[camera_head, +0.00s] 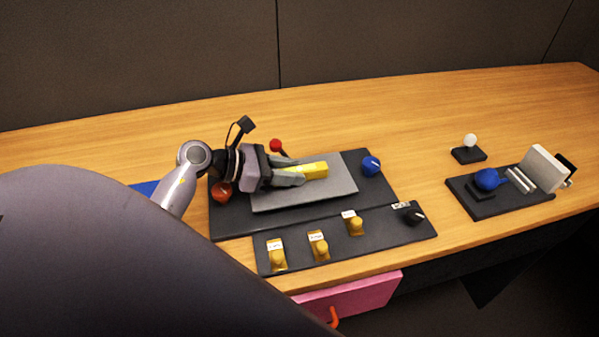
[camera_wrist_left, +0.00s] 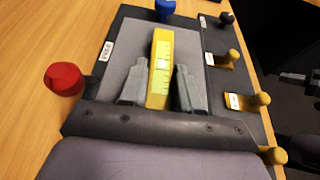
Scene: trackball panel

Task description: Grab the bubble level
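The bubble level is a yellow bar (camera_head: 314,170) lying on the grey plate (camera_head: 340,190) of the dark panel. In the left wrist view the level (camera_wrist_left: 161,52) points away from me, with a pale marked window on top. My left gripper (camera_head: 290,175) reaches over the plate from the left. In the left wrist view the gripper's fingers (camera_wrist_left: 161,84) stand apart, one on each side of the level's near part, with narrow gaps showing. The gripper looks open, not closed on the level.
A red ball knob (camera_head: 276,145), an orange-red knob (camera_head: 221,192) and a blue knob (camera_head: 371,166) stand around the plate. Several yellow knobs (camera_head: 319,246) and a black knob (camera_head: 413,215) line the front strip. Another dark panel (camera_head: 515,207) lies to the right. Table behind is clear.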

